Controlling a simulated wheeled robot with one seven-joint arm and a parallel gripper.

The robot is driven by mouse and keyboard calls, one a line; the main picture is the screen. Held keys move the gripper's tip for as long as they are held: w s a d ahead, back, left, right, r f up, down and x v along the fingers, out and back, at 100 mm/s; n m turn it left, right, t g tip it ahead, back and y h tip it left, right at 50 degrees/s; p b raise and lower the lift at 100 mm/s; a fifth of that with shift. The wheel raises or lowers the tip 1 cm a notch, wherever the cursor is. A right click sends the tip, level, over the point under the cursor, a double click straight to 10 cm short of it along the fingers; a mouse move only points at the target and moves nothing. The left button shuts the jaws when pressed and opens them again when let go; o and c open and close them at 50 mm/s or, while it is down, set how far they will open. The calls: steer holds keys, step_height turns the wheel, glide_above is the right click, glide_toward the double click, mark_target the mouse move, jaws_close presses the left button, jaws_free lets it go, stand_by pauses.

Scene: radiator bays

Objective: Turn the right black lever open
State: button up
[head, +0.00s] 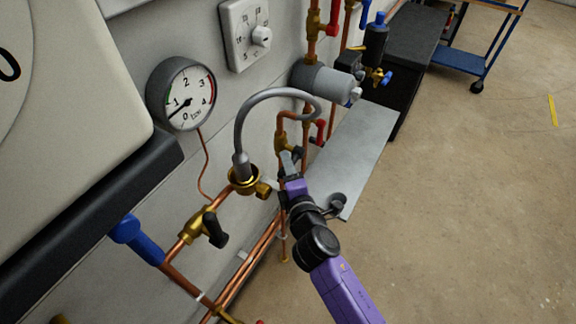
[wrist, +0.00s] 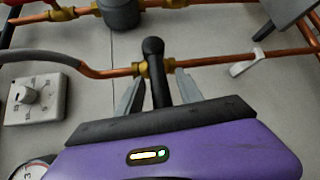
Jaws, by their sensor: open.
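The right black lever (wrist: 153,48) stands out from a brass valve (wrist: 140,69) on a copper pipe in the wrist view. Its stem runs down between the two grey fingers of my gripper (wrist: 159,77). The fingers are open, one on each side of the lever, with a gap visible on both sides. In the head view my gripper (head: 278,170) is at the pipework, and the lever (head: 297,153) is partly hidden behind it. The left black lever (head: 215,230) sits on another brass valve (head: 196,222), tilted down to the right.
A grey hose (head: 242,120) arches over just beside my gripper. A pressure gauge (head: 182,94) and a white dial box (head: 248,35) are on the wall. A grey cylinder (head: 325,83), red-handled valves and a metal shelf (head: 352,150) are nearby.

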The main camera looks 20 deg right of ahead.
jaws_close()
stand_by(1.4)
